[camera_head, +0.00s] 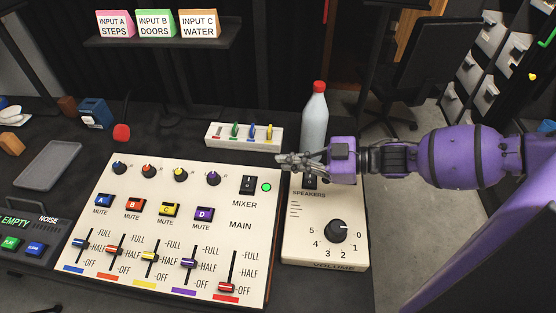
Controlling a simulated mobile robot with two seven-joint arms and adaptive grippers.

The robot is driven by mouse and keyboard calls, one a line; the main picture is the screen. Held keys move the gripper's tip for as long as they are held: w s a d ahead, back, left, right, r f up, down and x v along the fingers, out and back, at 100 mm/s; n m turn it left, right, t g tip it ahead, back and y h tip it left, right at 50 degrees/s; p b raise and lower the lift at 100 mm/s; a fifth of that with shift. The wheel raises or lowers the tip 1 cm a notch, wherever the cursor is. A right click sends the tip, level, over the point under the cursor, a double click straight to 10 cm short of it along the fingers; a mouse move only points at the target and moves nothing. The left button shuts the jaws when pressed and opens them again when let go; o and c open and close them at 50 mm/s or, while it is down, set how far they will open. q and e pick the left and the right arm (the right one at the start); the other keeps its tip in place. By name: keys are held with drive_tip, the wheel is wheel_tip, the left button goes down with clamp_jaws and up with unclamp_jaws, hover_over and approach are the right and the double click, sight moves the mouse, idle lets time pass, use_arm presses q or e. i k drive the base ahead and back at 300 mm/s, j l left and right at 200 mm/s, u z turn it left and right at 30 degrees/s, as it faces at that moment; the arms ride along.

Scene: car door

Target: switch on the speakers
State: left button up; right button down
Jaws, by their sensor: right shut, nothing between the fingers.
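The speakers panel (300,247) is a cream box right of the mixer, with a volume knob (337,232) on it. The speakers switch (309,183) is black and sits above the "SPEAKERS" label; my right gripper covers most of it, so its position cannot be read. My right gripper (281,164) is shut and empty, reaching in from the right across the panel's top edge, fingers pointing left. I cannot tell if it touches the switch. My left gripper is not in view.
The mixer (130,195) has sliders, knobs, mute buttons, a switch (248,186) and a lit green light (266,187). A red-capped bottle (314,118) stands just behind my right gripper. A small box with coloured levers (216,140) lies behind the mixer. An office chair (420,65) stands beyond.

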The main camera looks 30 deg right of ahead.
sight(309, 180)
drive_tip(key=k+l, duration=0.2)
drive_tip(key=l, duration=0.2)
drive_tip(key=k+l, duration=0.2)
drive_tip(key=l, duration=0.2)
drive_tip(key=k+l, duration=0.25)
drive_tip(key=l, duration=0.1)
